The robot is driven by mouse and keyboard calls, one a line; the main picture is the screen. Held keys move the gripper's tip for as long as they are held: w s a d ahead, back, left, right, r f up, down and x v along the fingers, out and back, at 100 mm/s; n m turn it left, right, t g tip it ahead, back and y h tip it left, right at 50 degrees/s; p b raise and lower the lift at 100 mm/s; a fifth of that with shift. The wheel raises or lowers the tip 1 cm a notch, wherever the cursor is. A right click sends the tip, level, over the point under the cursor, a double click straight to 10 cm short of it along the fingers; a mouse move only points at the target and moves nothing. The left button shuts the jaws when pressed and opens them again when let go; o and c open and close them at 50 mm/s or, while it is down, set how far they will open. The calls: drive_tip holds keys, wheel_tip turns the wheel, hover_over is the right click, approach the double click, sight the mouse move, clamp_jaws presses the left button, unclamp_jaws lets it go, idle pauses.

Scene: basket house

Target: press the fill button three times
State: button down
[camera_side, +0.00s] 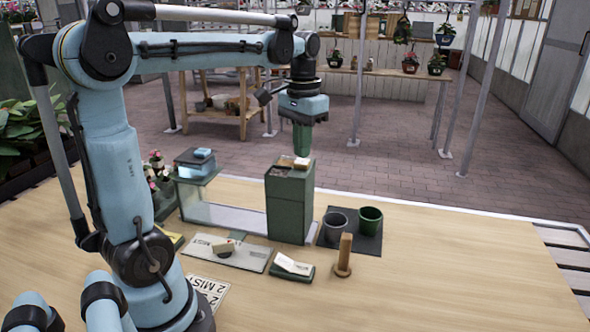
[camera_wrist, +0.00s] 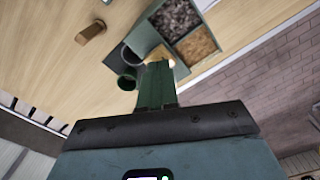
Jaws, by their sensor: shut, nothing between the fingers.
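My gripper (camera_side: 302,153) is shut and empty. It points down just above the top of a tall green box (camera_side: 290,212), and I cannot tell whether it touches it. In the wrist view my green fingers (camera_wrist: 157,66) are together beside the box's top, where one compartment holds dark grey bits (camera_wrist: 175,18) and another holds tan bits (camera_wrist: 195,46). I cannot make out which part is the fill button; the fingers may hide it. A small light-blue block (camera_side: 203,153) sits on a blue-grey box to the left.
A grey pot (camera_side: 335,227) and a green pot (camera_side: 370,221) stand on a dark mat right of the green box. A wooden peg (camera_side: 344,256) stands in front. The table's right side is clear.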

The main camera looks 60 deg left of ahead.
drive_tip(key=shift+f, duration=0.95)
drive_tip(key=shift+r, duration=1.15)
drive_tip(key=shift+f, duration=0.3)
drive_tip(key=shift+f, duration=0.7)
idle(0.5)
drive_tip(key=shift+r, duration=1)
drive_tip(key=shift+f, duration=1)
idle(0.6)
drive_tip(key=shift+r, duration=1)
